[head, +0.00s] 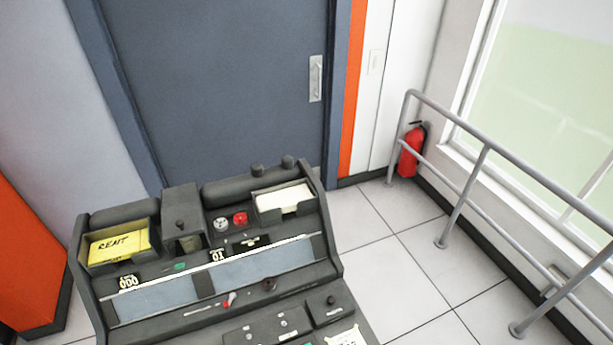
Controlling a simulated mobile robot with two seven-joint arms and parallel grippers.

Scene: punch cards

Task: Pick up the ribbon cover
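A dark grey card punch machine (92,290) stands in the lower left of the head view, its near part cut off by the bottom edge. No part is labelled as the ribbon cover. A dark upright housing (181,203) with a small black knob stands between the two card trays; I cannot tell whether this is the cover. Neither of my grippers is in view.
Yellow cards marked RENT (118,246) fill the left tray, white cards (285,197) the right. A red button (240,218) lies between. Behind is a blue-grey door (210,90). A fire extinguisher (409,153) and metal railing (483,153) stand right; tiled floor between is clear.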

